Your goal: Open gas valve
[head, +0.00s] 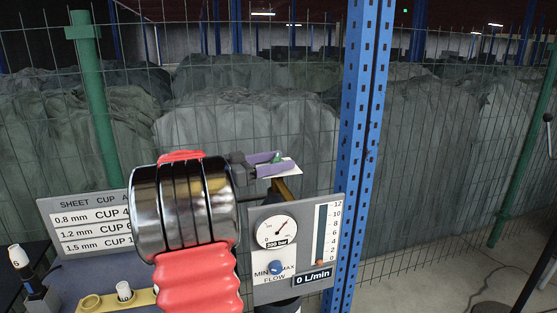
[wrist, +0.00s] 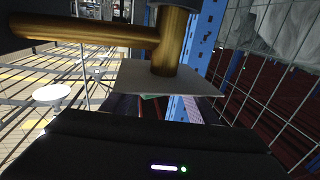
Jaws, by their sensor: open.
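The gas valve shows in the head view as a small green part (head: 277,159) above a pale square plate (head: 290,168) on a brass stem (head: 286,190). My gripper (head: 278,163) has purple fingers, held open and level at the plate, with the green part close to their tips. I cannot tell whether the fingers touch it. In the wrist view the brass pipe (wrist: 165,45) meets the plate (wrist: 150,77), and a sliver of green (wrist: 150,97) shows at the plate's edge. My gripper's dark body hides the rest of the valve there.
A panel with a pressure gauge (head: 276,231), a blue flow knob (head: 276,267) and a flow scale (head: 325,235) reading 0 L/min stands below my gripper. A blue post (head: 360,130) and wire fence are close behind. A cup chart (head: 85,225) is left.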

